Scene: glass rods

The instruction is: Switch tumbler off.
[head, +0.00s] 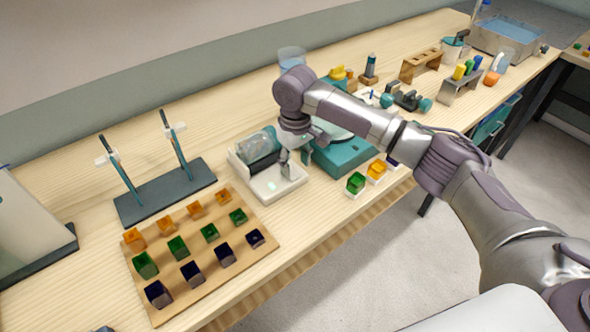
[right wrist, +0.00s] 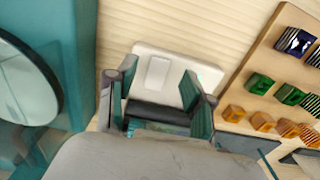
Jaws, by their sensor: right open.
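The tumbler (head: 286,187) is a low white-based machine near the front middle of the bench, with a clear drum lying at its back. A small pale green lit patch, seemingly its switch (head: 271,187), shows on the front of its base. In the right wrist view the white base (right wrist: 207,73) carries a pale rectangular plate (right wrist: 157,73). My right gripper (head: 290,163) points down over the tumbler's right part; its fingers stand apart in the right wrist view (right wrist: 153,92), with nothing seen between their tips. Contact cannot be told. My left gripper is not in view.
A wooden board (head: 215,262) with orange, green and dark blocks lies to the left. A dark stand (head: 165,191) with two upright rods is behind it. A teal device (head: 338,158) stands close to the right of the tumbler, with small coloured blocks (head: 356,183) in front.

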